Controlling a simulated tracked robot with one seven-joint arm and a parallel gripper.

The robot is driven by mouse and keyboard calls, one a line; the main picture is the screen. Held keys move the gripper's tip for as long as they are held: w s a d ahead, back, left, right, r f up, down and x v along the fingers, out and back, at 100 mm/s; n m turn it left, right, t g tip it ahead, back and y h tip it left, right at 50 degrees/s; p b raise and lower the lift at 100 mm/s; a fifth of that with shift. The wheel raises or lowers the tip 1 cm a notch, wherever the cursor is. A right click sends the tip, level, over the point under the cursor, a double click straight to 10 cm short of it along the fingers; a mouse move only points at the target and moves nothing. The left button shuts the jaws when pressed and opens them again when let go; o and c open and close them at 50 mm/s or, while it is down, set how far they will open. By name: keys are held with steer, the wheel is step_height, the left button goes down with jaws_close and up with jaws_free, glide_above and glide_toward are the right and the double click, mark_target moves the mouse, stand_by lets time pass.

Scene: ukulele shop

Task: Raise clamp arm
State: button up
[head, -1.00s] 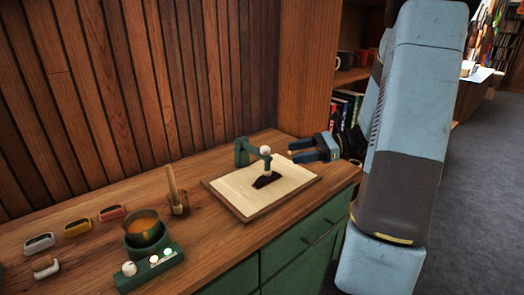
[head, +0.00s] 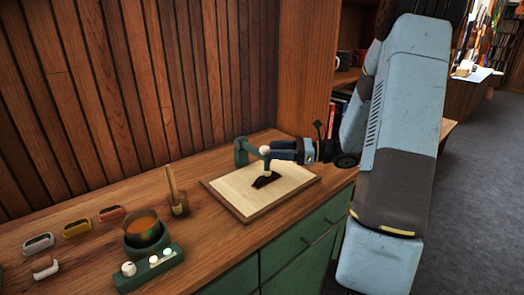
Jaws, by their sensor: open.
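The green clamp (head: 241,152) stands at the back of a pale board (head: 234,188) on the wooden counter. Its arm reaches to the right and carries a white ball knob (head: 265,149). My gripper (head: 272,151) comes in from the right, level with the clamp arm's end.
A cup with a wooden brush (head: 178,203) stands left of the board. Further left are an orange-filled pot (head: 142,226) on a green heater with a knob and lights, and several small coloured blocks (head: 111,213). A wood-panelled wall closes the back.

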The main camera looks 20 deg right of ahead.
mark_target(265, 147)
steer(key=shift+x, duration=2.25)
steer(key=shift+c, duration=0.4)
jaws_close()
